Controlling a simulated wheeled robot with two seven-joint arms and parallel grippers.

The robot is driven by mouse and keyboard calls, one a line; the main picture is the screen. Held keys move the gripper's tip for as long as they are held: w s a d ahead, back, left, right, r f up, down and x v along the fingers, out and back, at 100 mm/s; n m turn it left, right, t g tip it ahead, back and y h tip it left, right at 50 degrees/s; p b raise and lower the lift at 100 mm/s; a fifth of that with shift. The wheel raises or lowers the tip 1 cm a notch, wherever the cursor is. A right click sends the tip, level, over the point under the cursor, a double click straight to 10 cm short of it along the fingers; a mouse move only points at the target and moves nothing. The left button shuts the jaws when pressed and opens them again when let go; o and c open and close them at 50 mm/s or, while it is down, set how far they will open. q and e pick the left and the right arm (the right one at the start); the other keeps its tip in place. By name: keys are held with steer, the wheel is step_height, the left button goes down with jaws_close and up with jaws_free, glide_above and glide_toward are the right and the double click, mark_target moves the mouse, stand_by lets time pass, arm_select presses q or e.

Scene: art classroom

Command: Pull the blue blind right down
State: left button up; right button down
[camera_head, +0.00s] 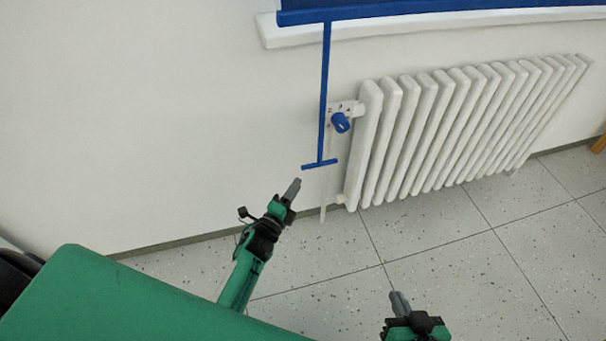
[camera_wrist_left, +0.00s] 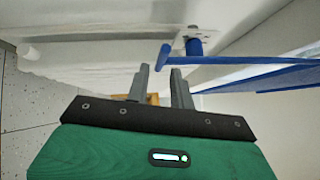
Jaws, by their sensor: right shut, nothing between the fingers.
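The blue blind (camera_head: 440,8) shows its lower edge across the window at the top right of the head view. A long blue rod (camera_head: 324,90) hangs from its left end and ends in a short blue crossbar handle (camera_head: 320,164). My left gripper (camera_head: 296,183) is below and left of the handle, empty. In the left wrist view its fingers (camera_wrist_left: 160,73) are apart, and the crossbar (camera_wrist_left: 163,57) shows just beyond the tips, not between them. My right gripper (camera_head: 399,297) is shut and empty, low over the floor at the bottom of the head view.
A white radiator (camera_head: 450,130) stands on the wall right of the rod. Its blue valve knob (camera_head: 340,122) is close beside the rod, and a thin pipe runs down behind the handle. A white window sill (camera_head: 390,25) juts out above. The floor below is clear.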

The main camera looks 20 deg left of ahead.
arm_select(q)
steer(key=shift+v, duration=2.75)
arm_select(e)
steer(key=shift+d, duration=0.3)
